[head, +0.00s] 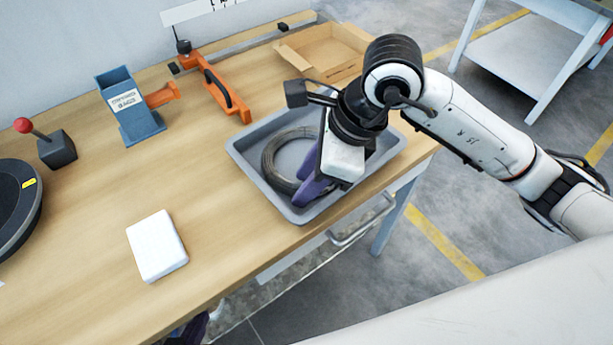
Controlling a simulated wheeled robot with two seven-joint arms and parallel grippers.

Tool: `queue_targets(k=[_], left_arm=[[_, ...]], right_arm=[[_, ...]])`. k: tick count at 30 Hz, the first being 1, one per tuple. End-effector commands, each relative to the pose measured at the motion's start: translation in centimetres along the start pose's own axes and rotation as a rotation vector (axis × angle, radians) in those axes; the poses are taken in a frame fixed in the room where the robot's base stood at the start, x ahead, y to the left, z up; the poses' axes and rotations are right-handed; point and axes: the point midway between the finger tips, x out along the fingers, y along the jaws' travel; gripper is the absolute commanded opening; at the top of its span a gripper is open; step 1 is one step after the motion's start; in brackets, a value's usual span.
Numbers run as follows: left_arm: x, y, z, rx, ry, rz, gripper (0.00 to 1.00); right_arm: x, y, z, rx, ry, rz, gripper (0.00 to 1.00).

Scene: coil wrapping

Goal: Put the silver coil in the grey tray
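The silver coil (268,160), a ring of dark grey wire, lies inside the grey tray (254,180) on the wooden bench. My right gripper (305,190) reaches down into the tray with its purple fingers at the coil's right side. The gripper body hides that part of the coil, so I cannot tell whether the fingers hold it or are apart from it. A small dark and purple part of my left gripper (190,331) shows at the bottom edge, below the bench front. Its fingertips are mostly cut off.
A white block (156,246) lies left of the tray. Behind stand a blue device (135,110), an orange-handled tool (220,90) and an open cardboard box (325,55). A red-knobbed lever box (57,150) and a black round device (15,205) are at the left.

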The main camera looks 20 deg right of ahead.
Motion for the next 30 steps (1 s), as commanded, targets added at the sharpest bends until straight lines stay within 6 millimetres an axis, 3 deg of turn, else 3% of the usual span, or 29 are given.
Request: queue_targets(k=[9,13,24,30], left_arm=[[0.0,0.0,0.1,0.000,-0.001,0.000,0.00],[-0.1,0.1,0.2,-0.001,-0.004,0.000,0.00],[-0.2,0.1,0.4,-0.002,-0.008,0.001,0.00],[-0.3,0.1,0.4,-0.002,-0.009,0.001,0.00]], right_arm=[[-0.1,0.0,0.0,0.000,0.000,-0.001,0.37],[-1.1,-0.2,0.1,0.000,-0.001,-0.005,0.37],[-8.6,-0.2,0.1,0.000,-0.002,-0.006,0.37],[-11.3,-0.1,0.1,0.000,-0.002,-0.003,0.37]])
